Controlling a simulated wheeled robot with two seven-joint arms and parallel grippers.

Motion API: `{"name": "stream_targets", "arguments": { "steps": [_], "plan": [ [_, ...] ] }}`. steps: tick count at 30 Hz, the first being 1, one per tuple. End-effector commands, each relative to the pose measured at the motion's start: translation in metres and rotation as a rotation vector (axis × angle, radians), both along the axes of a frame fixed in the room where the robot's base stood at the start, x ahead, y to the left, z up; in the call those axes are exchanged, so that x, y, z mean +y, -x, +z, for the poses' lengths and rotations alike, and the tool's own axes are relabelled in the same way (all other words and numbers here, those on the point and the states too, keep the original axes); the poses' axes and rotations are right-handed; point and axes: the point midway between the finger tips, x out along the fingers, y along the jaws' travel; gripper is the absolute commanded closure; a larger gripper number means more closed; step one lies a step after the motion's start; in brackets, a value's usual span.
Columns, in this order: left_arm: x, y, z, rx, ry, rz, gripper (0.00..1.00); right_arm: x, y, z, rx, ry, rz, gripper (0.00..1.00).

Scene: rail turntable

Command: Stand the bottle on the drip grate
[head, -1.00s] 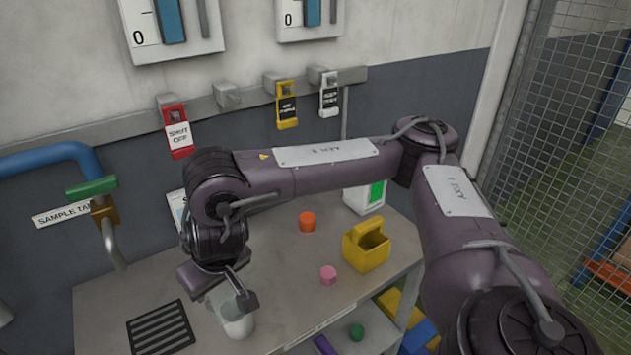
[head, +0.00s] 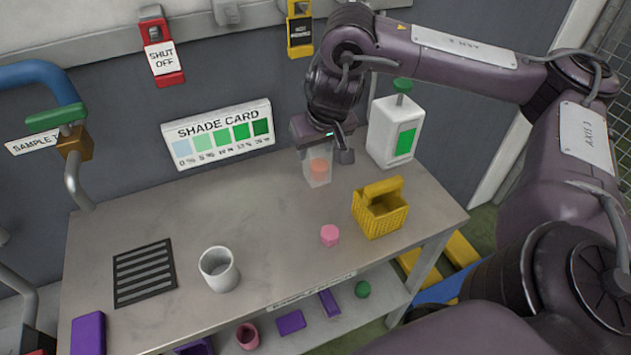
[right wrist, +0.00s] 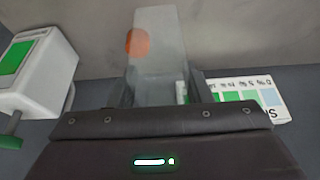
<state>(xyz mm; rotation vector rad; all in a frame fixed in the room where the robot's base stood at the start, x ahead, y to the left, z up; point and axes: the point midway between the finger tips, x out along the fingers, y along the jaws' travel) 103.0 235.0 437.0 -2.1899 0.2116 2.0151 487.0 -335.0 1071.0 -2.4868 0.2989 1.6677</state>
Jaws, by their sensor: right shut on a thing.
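The clear, see-through bottle (head: 316,176) is held by my right gripper (head: 318,140) near the back of the bench and looks roughly upright in the head view. I cannot tell how far its base is above the bench. The bottle also shows between the fingers in the right wrist view (right wrist: 158,75). An orange piece (head: 319,168) shows through it. The drip grate (head: 145,272), a dark slotted plate, lies bare at the left of the bench, well left of the gripper. My left gripper is out of view.
A white cup (head: 219,270) stands just right of the grate. A pink piece (head: 330,235), yellow basket (head: 380,212) and white jug with green cap (head: 395,130) stand to the right. The shade card (head: 220,135) is behind. The bench's left middle is clear.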

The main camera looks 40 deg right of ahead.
Motion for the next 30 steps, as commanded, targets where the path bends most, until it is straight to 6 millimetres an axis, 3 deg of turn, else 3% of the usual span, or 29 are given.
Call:
{"name": "stream_targets", "arguments": {
  "steps": [1,6,14,21,30],
  "plan": [
    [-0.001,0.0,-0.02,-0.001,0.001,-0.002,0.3,0.0,0.001,-0.025,0.003,0.0,0.0,0.78],
    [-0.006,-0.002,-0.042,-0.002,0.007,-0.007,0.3,0.0,0.0,-0.052,0.001,0.0,0.001,0.78],
    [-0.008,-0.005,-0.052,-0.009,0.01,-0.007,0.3,0.0,0.0,-0.066,-0.001,0.002,0.001,0.78],
    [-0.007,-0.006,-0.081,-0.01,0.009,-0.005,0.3,0.0,0.0,-0.102,0.001,0.0,0.0,0.78],
    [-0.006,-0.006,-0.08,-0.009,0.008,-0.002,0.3,0.0,0.0,-0.1,-0.002,0.0,0.0,0.78]
  ]
}}
